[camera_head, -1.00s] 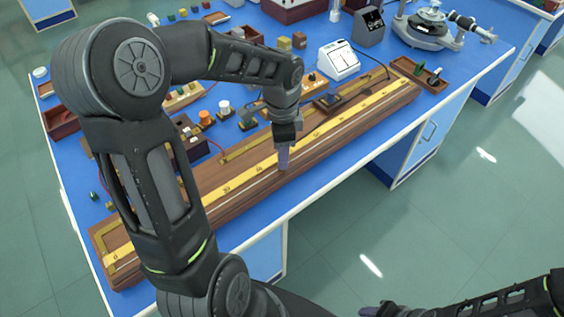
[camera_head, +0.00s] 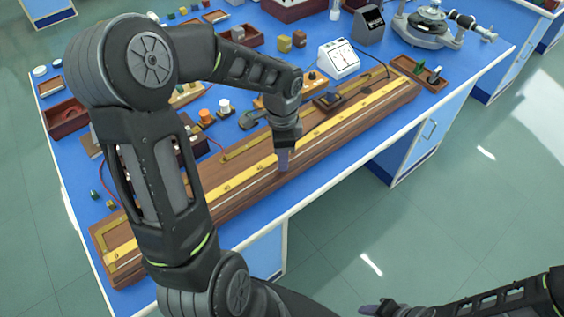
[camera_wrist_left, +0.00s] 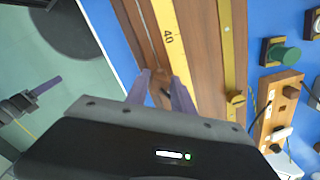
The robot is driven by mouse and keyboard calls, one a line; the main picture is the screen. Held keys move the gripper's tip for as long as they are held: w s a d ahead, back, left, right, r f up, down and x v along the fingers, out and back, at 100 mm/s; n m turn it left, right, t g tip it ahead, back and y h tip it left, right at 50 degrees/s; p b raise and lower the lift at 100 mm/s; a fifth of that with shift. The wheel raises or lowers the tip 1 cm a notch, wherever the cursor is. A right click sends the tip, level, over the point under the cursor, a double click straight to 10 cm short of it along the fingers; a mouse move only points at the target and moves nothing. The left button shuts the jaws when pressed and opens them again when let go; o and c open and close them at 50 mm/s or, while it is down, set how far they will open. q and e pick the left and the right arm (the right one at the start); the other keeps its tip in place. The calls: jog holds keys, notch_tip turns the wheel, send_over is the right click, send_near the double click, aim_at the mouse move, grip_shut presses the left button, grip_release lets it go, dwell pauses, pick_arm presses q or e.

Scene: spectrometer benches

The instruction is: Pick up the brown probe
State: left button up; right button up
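A long brown wooden board (camera_head: 222,207) with a yellow scale lies along the bench's front edge. My left gripper (camera_head: 283,160) points down at the board's front strip, near its middle. In the left wrist view its two purple fingers (camera_wrist_left: 163,88) stand apart. A small dark piece (camera_wrist_left: 165,98) shows low between them against the wood; I cannot tell whether it is the brown probe or whether the fingers touch it. No other thing is clearly the probe. My right gripper (camera_head: 378,308) is at the bottom of the head view, off the bench; its finger opening is unclear.
A white meter (camera_head: 338,60) stands behind the board, with a dark slider block (camera_head: 329,101) on the board in front of it. A wooden tray (camera_head: 428,75) is at the right. Small terminals and blocks crowd the back. The floor in front is clear.

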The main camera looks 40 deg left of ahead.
pick_arm(q)
grip_shut()
dwell(0.5)
notch_tip(320, 180, up, 10)
jog(key=shift+r+b, duration=0.1)
jog(key=shift+b, duration=0.35)
dwell(0.4)
